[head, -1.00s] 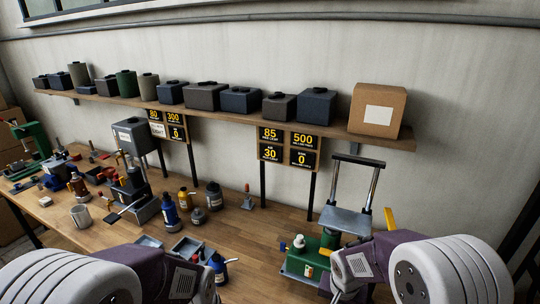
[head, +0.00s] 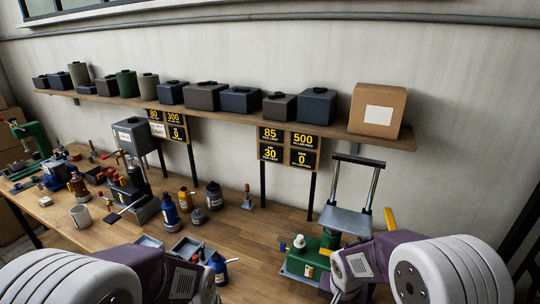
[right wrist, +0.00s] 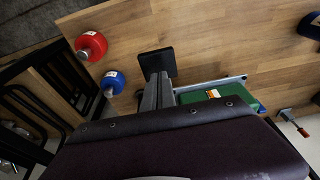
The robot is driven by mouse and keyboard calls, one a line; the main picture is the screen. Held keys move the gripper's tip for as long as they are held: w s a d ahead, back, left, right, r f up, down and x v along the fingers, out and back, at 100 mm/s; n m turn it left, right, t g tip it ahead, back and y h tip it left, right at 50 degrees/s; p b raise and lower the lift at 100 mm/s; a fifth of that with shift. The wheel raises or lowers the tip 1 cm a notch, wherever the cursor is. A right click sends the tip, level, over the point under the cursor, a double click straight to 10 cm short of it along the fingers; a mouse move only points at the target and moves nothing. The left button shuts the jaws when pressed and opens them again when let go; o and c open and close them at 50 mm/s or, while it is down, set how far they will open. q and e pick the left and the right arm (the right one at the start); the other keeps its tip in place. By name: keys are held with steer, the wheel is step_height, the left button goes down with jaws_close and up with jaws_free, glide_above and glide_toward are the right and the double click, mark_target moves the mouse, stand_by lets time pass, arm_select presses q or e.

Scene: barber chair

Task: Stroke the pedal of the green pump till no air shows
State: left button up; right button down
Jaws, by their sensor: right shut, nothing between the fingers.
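The green pump (head: 302,264) stands at the right of the bench in the head view, with a white-capped fitting, a steel plate and an upright frame. A yellow lever shows at its right. My right forearm covers its right side. In the right wrist view, part of its green body (right wrist: 215,96) shows beside a steel bar. A black pad (right wrist: 157,63), possibly the pedal, lies at the tip of my shut right gripper (right wrist: 158,85); I cannot tell whether they touch.
A number board (head: 289,147) above the pump shows 85, 500, 30 and 0; its small labels are unreadable. A loaded shelf (head: 230,119) runs along the wall. Bottles, trays and other pumps crowd the left.

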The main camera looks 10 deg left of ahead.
steer(key=shift+s+b+x, duration=0.15)
steer(key=shift+b+x, duration=0.6)
steer(key=shift+x, duration=0.05)
steer(key=shift+s+b+x, duration=0.15)
steer(key=shift+b+x, duration=0.6)
steer(key=b+x, duration=0.3)
steer(key=x, duration=0.1)
steer(key=shift+s+a+f, duration=0.1)
steer(key=shift+s+a, duration=0.05)
steer(key=shift+s, duration=0.05)
steer(key=p+v, duration=0.1)
steer(key=v, duration=0.1)
steer(key=p+v, duration=0.1)
steer(key=p, duration=0.1)
steer(key=p+v, duration=0.1)
steer(key=v, duration=0.1)
steer(key=shift+w+r, duration=0.25)
steer(key=shift+r, duration=0.2)
steer(key=shift+f, duration=0.2)
